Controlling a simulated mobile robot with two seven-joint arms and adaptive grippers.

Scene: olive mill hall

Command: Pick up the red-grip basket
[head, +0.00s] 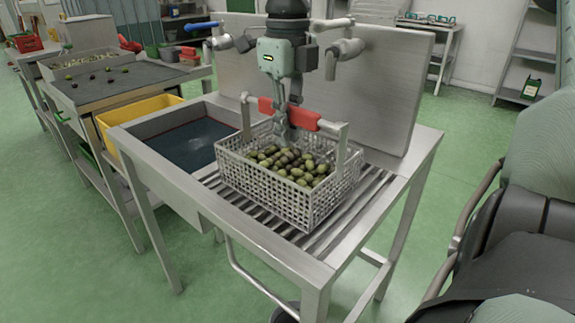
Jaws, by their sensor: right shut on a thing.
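The red-grip basket (272,197) is a pale perforated basket filled with green and dark olives (295,166). It is on or just above the slatted part of the metal sink table; I cannot tell if it touches the slats. A handle with a red grip (303,119) spans it. My right gripper (288,128) comes down from above and is shut on the red grip near its middle; the fingertips are partly hidden around it. My left gripper is not in view.
The sink table (320,270) has a basin (190,143) left of the basket and a tall metal backsplash (385,90) behind. A yellow crate (135,115) and a sorting table (110,87) stand left. Green floor is clear in front.

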